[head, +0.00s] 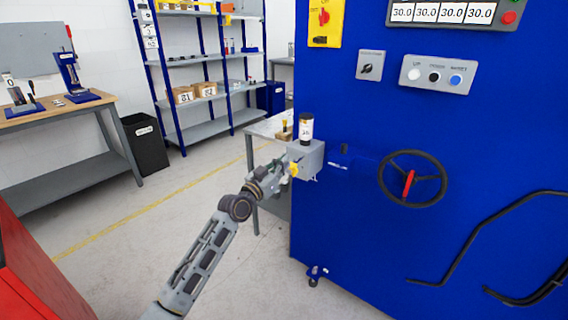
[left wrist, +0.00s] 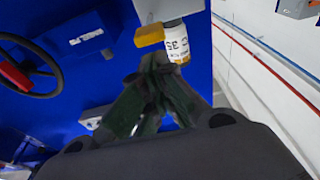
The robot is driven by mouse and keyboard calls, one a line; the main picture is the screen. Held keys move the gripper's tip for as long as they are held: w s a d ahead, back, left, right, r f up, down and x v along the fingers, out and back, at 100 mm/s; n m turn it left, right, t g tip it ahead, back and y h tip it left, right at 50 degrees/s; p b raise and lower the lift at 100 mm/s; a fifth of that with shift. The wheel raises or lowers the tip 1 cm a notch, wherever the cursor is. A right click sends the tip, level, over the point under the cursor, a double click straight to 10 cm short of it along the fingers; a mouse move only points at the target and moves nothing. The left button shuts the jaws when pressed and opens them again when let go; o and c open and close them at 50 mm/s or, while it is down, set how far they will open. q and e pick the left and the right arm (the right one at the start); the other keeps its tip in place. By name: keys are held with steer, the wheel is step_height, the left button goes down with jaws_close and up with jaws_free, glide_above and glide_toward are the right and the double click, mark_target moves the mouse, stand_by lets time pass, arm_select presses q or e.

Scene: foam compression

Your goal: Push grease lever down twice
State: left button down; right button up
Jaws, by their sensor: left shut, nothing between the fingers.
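The grease unit is a grey box (head: 309,158) on the side of the blue machine, with a dark, white-labelled bottle (head: 306,128) upright on top. A small yellow part (head: 293,169) shows at the box's left side, beside my gripper; it looks like the lever's end. In the left wrist view the yellow part (left wrist: 150,35) and the labelled bottle (left wrist: 176,42) lie just beyond my fingertips. My left gripper (head: 281,170) is shut and empty, close to the yellow part. I cannot tell whether they touch. The lever's arm is largely hidden. My right gripper is not in view.
The blue machine (head: 430,240) fills the right side, with a black handwheel (head: 412,178) and bent black rails (head: 490,225). A grey table (head: 270,127) stands behind the grease unit. Shelves (head: 205,90) and a black bin (head: 145,143) stand further back.

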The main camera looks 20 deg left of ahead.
arm_select(q)
steer(key=v, duration=0.9)
steer(key=shift+p, duration=0.3)
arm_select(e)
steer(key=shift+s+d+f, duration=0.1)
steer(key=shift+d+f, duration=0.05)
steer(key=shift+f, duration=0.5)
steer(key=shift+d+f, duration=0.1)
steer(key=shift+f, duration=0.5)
arm_select(q)
steer(key=shift+r, duration=0.25)
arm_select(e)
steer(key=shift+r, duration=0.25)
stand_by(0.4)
